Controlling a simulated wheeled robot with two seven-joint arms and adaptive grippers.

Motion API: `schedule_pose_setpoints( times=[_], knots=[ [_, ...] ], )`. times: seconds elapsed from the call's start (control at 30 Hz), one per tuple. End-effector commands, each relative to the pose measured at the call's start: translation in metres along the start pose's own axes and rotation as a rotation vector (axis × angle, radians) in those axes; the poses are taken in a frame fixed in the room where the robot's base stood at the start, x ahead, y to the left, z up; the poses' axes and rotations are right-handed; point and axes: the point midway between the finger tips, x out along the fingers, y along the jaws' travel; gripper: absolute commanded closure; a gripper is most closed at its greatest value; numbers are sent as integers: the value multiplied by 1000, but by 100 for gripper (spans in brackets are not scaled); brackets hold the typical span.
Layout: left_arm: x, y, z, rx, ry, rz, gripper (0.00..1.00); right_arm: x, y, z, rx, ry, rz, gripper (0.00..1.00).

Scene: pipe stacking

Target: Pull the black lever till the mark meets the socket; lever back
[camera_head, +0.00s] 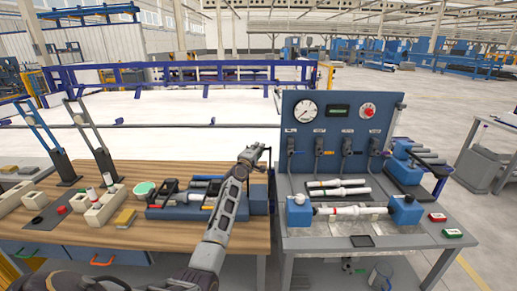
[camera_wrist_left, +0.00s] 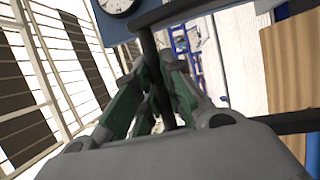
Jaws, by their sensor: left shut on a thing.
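My left gripper (camera_head: 255,153) is at the left side of the blue panel in the head view, and its arm rises from the bottom edge. In the left wrist view, its green-padded fingers (camera_wrist_left: 152,88) are closed around a black lever bar (camera_wrist_left: 146,45). The lever's lower part is hidden by the fingers. A white pipe (camera_head: 352,210) lies level between two blue blocks on the grey bench. A red mark (camera_head: 315,210) shows near its left end, close to the left blue block (camera_head: 299,211). Whether the mark meets a socket is too small to tell. My right gripper is not in view.
The blue panel (camera_head: 335,110) carries a gauge, a display and a red knob. Loose white pipes (camera_head: 338,187) lie behind the clamped one. A wooden table (camera_head: 150,235) with blocks and a tool tray stands left. Red and green buttons (camera_head: 437,217) sit at the right.

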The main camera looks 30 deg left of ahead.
Motion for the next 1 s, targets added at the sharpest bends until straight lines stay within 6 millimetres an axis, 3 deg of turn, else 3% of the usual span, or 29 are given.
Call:
schedule_pose_setpoints(
  times=[0.3, 0.8, 0.83, 1.0],
  knots=[
    [8, -2, -3, -20, 0, -48, 100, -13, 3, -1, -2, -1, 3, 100],
    [8, -5, -3, -22, -1, -56, 100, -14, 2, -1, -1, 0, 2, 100],
    [8, -5, -3, -22, -1, -56, 85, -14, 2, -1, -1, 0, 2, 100],
    [8, -4, -3, -22, -1, -56, 67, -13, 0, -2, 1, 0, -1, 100]
  ],
)
